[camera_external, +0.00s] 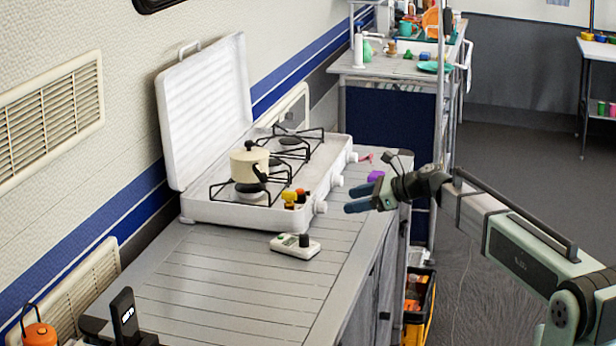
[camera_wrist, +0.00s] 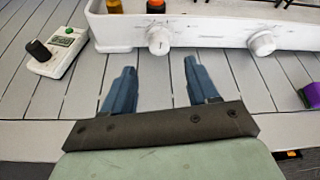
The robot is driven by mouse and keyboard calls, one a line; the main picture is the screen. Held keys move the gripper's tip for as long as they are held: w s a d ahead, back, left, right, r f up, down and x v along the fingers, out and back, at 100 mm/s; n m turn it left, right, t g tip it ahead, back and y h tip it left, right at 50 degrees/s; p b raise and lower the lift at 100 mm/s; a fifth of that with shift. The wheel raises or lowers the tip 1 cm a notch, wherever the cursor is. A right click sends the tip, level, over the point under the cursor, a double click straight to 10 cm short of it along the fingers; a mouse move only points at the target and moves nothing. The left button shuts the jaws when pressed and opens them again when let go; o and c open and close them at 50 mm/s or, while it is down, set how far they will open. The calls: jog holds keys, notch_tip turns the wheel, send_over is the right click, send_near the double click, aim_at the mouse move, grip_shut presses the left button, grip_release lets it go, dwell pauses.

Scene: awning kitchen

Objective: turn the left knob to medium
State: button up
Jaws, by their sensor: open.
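The white camping stove (camera_external: 255,215) stands on the slatted counter with its lid raised. Its left knob (camera_external: 320,207) is white and sits on the front face at the near end; in the wrist view the same knob (camera_wrist: 159,40) is straight ahead, and its exact setting is too small to read. A second white knob (camera_wrist: 262,43) is to its right. A third knob (camera_external: 352,157) shows at the far end. My gripper (camera_wrist: 160,68) is open and empty, with its two blue fingers apart over the counter. The left knob lies beyond the fingertips, roughly centred between them, untouched.
A white device with a black knob (camera_wrist: 52,55) lies left of the fingers. A purple block (camera_wrist: 312,95) is at the right. A cream pot (camera_external: 249,163) sits on a burner. Two small bottles (camera_external: 294,197) stand by the left knob. The near counter (camera_external: 230,285) is mostly clear.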

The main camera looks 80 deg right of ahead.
jog(key=v, duration=0.6)
jog(key=shift+s+a+f, duration=0.2)
jog(key=shift+s, duration=0.15)
jog(key=s+a+f+g, duration=0.2)
jog(key=s+a+f, duration=0.35)
jog(key=f, duration=0.45)
jog(key=w+a+f+n+g+y, duration=0.2)
jog(key=a+f+n, duration=0.4)
jog(key=a+f, duration=0.7)
jog(key=shift+a+f+g+y, duration=0.45)
jog(key=shift+a+g, duration=0.3)
jog(key=shift+g, duration=0.35)
jog(key=shift+r, duration=0.15)
